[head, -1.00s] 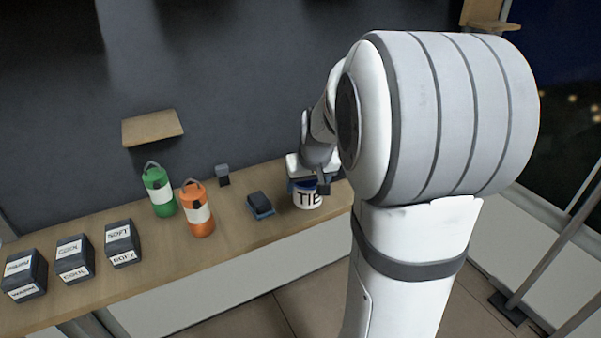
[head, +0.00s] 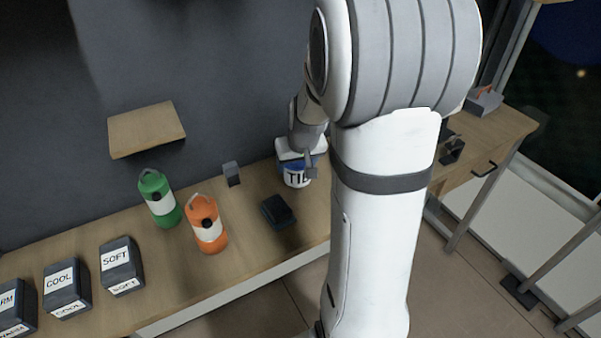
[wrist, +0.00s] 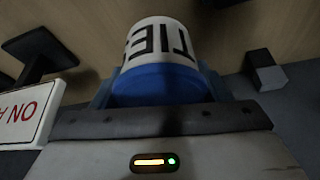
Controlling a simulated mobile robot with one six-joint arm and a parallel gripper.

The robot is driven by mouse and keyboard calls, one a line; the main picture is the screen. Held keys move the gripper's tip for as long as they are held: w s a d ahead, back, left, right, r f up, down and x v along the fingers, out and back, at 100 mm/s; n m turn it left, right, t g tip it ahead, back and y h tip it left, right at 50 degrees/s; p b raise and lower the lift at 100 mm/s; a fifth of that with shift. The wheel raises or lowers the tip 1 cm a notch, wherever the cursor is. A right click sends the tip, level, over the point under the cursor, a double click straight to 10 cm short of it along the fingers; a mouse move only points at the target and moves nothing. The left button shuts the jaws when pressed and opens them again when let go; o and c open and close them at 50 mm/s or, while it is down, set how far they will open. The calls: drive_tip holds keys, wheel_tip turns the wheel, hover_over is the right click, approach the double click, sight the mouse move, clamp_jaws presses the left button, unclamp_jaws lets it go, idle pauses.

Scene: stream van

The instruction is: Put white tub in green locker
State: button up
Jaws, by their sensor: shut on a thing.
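The white tub (head: 296,179) has black letters that read "TIE" and a blue lid or rim. It is in my gripper (head: 303,161), above the wooden counter, in the head view. In the wrist view the tub (wrist: 158,38) fills the space between the jaws, its blue end (wrist: 155,84) toward the palm. My gripper is shut on it. I cannot tell the exact gap between tub and counter. No green locker can be made out in either view.
A green bottle (head: 158,198) and an orange bottle (head: 206,224) stand on the counter (head: 180,285). A dark block (head: 278,211) lies near the tub. Labelled dark boxes (head: 121,265) stand at left. A small wooden shelf (head: 146,128) is on the wall.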

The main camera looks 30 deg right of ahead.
sight(299, 175)
drive_tip(key=shift+s+d+f, duration=0.1)
drive_tip(key=shift+f, duration=0.95)
drive_tip(key=shift+d+f, duration=0.1)
drive_tip(key=shift+f, duration=0.95)
drive_tip(key=o, duration=1.1)
drive_tip(key=shift+f, duration=0.1)
drive_tip(key=shift+o, duration=0.2)
